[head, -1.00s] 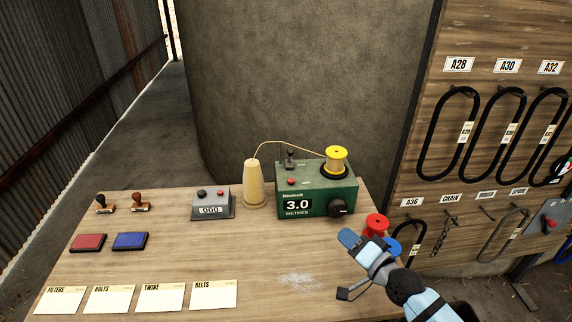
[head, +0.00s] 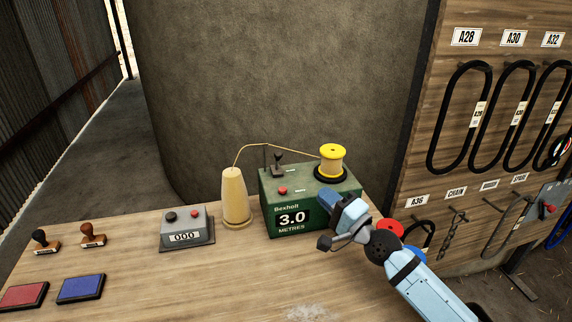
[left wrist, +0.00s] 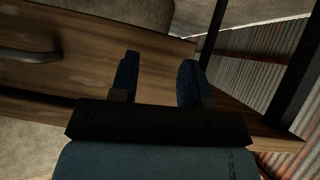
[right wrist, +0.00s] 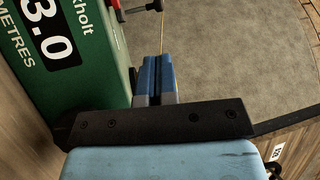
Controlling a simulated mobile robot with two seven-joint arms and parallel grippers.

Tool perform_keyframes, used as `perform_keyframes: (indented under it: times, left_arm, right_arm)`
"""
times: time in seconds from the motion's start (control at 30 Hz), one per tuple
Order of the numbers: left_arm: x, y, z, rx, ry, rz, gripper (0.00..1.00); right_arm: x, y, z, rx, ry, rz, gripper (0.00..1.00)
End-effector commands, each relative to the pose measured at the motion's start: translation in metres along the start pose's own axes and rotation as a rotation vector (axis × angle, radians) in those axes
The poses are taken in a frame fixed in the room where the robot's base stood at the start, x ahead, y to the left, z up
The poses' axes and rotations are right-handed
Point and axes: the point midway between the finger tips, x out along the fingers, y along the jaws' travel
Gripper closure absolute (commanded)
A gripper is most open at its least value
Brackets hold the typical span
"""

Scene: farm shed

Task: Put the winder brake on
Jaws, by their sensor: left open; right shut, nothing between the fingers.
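The winder (head: 268,215) is a green box on the bench, with a 3.0 METRES display. On its top are a red button (head: 283,190), an upright black lever (head: 278,165) at the back and a yellow spool (head: 332,160). My right gripper (head: 327,199) is shut and empty, in front of the winder's right part, hiding the dark front knob. In the right wrist view its fingers (right wrist: 157,78) are together beside the green casing (right wrist: 95,75); I cannot tell whether they touch it. My left gripper (left wrist: 158,80) is open and empty, seen only in its wrist view, near a wooden surface.
A twine cone (head: 235,198) feeds a strand over to the spool. A grey counter (head: 186,228), two stamps and red and blue ink pads (head: 80,288) are at left. Red and blue spools (head: 390,229) are beside my right arm. A belt board (head: 450,120) stands at right.

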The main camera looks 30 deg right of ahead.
Motion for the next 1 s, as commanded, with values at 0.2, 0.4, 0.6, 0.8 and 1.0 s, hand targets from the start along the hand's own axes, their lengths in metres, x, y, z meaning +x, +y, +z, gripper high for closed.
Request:
perform_keyframes:
  times: [0.2, 0.4, 0.6, 0.8, 1.0]
  left_arm:
    - [0.000, -0.003, -0.003, 0.008, 0.005, -0.003, 0.57]
    - [-0.004, -0.007, -0.008, 0.024, 0.009, -0.007, 0.57]
    - [-0.006, -0.009, -0.012, 0.034, 0.017, -0.009, 0.57]
    - [-0.008, -0.007, -0.013, 0.035, 0.017, -0.009, 0.57]
    - [-0.008, -0.005, -0.012, 0.032, 0.014, -0.007, 0.57]
  right_arm:
    - [0.006, -0.001, 0.000, 0.001, 0.001, -0.001, 1.00]
    - [0.038, -0.002, -0.001, 0.000, 0.002, -0.003, 1.00]
    - [0.083, -0.002, 0.000, 0.001, 0.001, -0.002, 1.00]
    - [0.118, -0.002, 0.000, -0.001, 0.000, -0.001, 1.00]
    - [0.137, 0.000, 0.000, -0.001, 0.001, 0.000, 1.00]
